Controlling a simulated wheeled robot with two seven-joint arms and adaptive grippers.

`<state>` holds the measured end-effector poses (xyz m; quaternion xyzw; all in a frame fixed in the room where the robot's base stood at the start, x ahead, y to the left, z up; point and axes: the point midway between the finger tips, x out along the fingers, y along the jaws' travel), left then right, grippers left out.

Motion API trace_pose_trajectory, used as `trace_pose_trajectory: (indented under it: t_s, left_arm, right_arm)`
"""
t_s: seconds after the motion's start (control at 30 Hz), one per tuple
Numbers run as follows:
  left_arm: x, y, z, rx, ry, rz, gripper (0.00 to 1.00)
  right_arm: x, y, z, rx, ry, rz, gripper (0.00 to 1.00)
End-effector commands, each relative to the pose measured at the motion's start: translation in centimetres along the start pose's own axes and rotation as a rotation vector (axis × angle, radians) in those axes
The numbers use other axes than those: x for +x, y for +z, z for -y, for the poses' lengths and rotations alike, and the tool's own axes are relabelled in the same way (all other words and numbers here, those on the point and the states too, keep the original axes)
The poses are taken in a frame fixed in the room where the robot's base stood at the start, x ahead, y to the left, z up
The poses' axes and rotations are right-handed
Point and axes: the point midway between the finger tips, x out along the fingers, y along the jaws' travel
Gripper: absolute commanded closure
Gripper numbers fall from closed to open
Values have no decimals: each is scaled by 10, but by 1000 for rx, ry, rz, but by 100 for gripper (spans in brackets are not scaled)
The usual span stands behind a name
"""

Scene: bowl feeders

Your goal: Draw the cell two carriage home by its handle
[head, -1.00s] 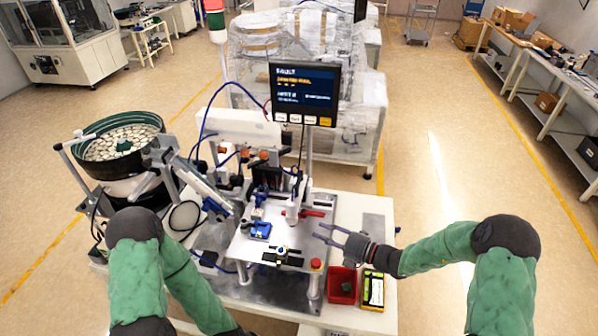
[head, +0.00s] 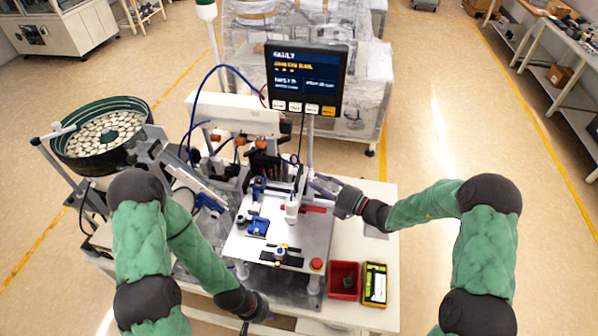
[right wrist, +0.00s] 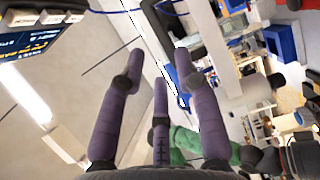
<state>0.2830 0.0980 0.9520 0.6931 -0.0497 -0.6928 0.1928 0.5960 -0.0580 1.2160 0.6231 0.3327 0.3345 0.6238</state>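The work cell is a light fixture plate (head: 237,246) on posts. A red handle (head: 316,209) lies at its back right, beside a white upright post (head: 292,209). I cannot tell for certain which part is the cell two carriage. A blue block (head: 257,227) sits at the plate's left. My right gripper (head: 318,184) is behind and right of the red handle, apart from it. In the right wrist view its purple-grey fingers (right wrist: 159,62) are spread, with nothing held between them. My left gripper (head: 256,308) is low in front of the table; its fingers are mostly hidden.
A display (head: 305,80) stands on a pole behind the fixture. A bowl feeder (head: 103,133) is at the left. A red bin (head: 344,268) and a yellow-and-black device (head: 375,284) lie at the front right. A red button (head: 317,264) is on the plate's front corner.

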Motion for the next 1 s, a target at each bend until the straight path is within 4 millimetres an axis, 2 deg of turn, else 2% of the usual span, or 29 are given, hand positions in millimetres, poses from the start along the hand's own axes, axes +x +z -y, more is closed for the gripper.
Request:
trace_pose_trajectory:
  t_s: [0.2,0.4,0.6,0.83,0.87,0.97,1.0]
  left_arm:
    - [-6,-1,-2,0,0,-2,100]
    - [-9,0,-3,0,0,-2,100]
    - [-10,0,-3,0,0,-2,100]
    - [-9,0,-3,0,0,-2,100]
    - [-9,0,-3,0,0,-2,100]
    - [-9,0,-3,0,0,-2,100]
    - [-9,0,-3,0,0,-2,100]
  right_arm:
    - [40,-1,-1,-1,1,-3,67]
    - [65,0,-1,0,0,-1,67]
    - [74,0,0,0,0,0,67]
    - [74,0,0,0,0,1,67]
    - [74,0,0,0,0,1,70]
    - [74,0,0,0,0,1,98]
    - [74,0,0,0,0,1,100]
